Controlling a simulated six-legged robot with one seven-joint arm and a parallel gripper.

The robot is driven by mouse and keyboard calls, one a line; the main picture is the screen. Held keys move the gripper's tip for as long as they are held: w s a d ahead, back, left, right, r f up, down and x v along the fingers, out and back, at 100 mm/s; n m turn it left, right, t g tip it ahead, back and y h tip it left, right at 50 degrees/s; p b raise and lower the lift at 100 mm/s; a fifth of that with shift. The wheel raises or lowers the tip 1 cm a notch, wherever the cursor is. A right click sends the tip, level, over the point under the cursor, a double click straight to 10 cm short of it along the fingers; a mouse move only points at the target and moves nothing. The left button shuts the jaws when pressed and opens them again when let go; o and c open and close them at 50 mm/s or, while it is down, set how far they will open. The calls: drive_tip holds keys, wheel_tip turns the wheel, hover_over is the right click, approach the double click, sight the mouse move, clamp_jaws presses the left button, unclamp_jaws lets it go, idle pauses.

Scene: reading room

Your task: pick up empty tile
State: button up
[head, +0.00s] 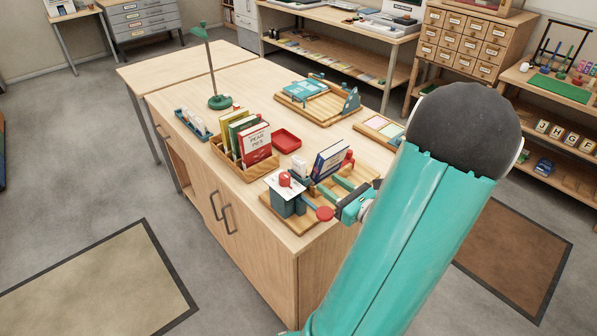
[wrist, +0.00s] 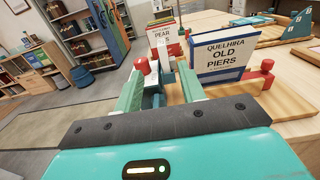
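I cannot pick out an empty tile for certain in either view. In the head view, lettered tiles (head: 560,133) stand on the right shelf. A wooden tray with pale coloured panels (head: 383,127) lies on the table. My gripper (head: 342,199) is low over the near table corner, beside a wooden board with a teal stand (head: 287,203) topped with white and red. In the wrist view my gripper (wrist: 160,84) has its two fingers apart, pointing toward the stand. I see no tile between them.
The table's far left end is clear. Floor is open at left.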

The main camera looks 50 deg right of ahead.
sight(304, 164)
drive_tip(key=x, duration=1.3)
drive_tip(key=shift+w+d+r, duration=0.15)
drive_tip(key=shift+w+d, duration=0.05)
drive_tip(key=shift+w, duration=0.15)
clamp_jaws()
